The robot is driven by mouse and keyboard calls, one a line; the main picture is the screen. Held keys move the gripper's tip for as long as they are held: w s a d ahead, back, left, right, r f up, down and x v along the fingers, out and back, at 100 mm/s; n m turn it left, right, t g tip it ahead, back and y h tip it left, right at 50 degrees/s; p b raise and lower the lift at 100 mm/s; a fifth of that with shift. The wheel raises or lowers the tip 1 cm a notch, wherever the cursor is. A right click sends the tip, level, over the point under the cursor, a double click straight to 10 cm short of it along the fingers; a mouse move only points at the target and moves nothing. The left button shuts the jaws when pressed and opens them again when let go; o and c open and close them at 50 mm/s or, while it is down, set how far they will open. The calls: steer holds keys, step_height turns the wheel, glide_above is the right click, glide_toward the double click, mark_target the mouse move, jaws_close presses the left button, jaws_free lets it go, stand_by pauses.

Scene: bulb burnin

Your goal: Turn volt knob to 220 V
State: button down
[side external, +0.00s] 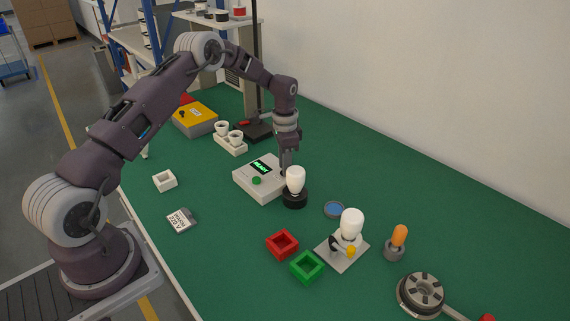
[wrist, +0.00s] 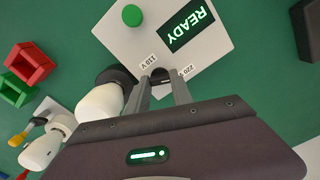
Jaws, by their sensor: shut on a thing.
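The light grey tester box (side external: 250,182) stands mid-table with a green button (side external: 257,181) and a lit display (side external: 262,167). In the wrist view the display (wrist: 188,25) reads READY. The volt knob (wrist: 160,73) is a small dark part at the box's near edge, between the printed 110 V label (wrist: 149,60) and the 220 V label (wrist: 186,70). My gripper (wrist: 162,82) points down and is shut on the knob; it also shows in the side view (side external: 285,172). The fingers partly hide the knob, so I cannot tell where it points.
A white bulb (side external: 295,179) in a black socket (side external: 294,199) stands close beside my gripper. A card (side external: 181,220) marked 220 V lies at front left. Red (side external: 282,244) and green (side external: 306,267) trays and another white bulb (side external: 352,222) stand nearer. A cup rack (side external: 231,146) is behind.

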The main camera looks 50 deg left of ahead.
steer(key=shift+r+m, duration=0.1)
steer(key=shift+m, duration=0.4)
steer(key=c, duration=1.1)
jaws_free()
step_height(320, 180, up, 7)
steer(key=shift+r, duration=0.15)
